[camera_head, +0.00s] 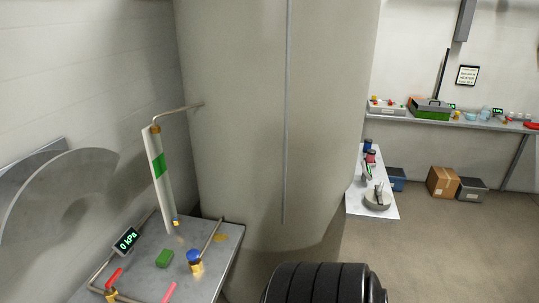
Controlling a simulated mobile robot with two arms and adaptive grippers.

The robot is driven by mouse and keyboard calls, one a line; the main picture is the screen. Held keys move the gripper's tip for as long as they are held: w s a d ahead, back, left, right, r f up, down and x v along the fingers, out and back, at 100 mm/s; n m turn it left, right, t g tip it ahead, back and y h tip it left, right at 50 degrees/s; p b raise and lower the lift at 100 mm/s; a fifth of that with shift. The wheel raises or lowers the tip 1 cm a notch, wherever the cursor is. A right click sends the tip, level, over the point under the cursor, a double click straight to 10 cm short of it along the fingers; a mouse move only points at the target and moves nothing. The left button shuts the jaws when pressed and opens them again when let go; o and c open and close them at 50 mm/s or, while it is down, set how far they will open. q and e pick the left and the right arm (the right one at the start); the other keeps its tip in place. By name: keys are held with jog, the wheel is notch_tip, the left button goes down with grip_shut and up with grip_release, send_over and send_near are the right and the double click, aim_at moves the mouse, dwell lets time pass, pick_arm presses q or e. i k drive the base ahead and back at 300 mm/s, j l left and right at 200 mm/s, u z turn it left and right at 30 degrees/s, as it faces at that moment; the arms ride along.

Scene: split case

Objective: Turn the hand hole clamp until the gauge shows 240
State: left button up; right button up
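A small dark gauge display (126,241) reads "0 kPa" on the grey bench at the lower left. I cannot pick out the hand hole clamp with certainty. A round grey part (376,198) with a raised piece sits on a white table right of the large column; I cannot tell if it is the clamp. Neither of my grippers is in view.
A large beige cylinder (240,120) fills the middle. Boxes (442,182) stand at the right wall; floor before them is clear.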

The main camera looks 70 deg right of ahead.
aim_at(379, 192)
jog(key=z, duration=3.15)
jog(key=i+l+u, duration=0.15)
jog(key=i+l, duration=0.15)
jog(key=i+l+u, duration=0.35)
jog(key=i+l, duration=0.15)
jog(key=l, duration=0.25)
jog(key=i+l+u, duration=0.15)
jog(key=l, duration=0.25)
jog(key=i+l+u, duration=0.2)
jog(key=l, duration=0.25)
jog(key=i+l+z, duration=0.1)
jog(key=z, duration=0.35)
jog(key=i, duration=0.05)
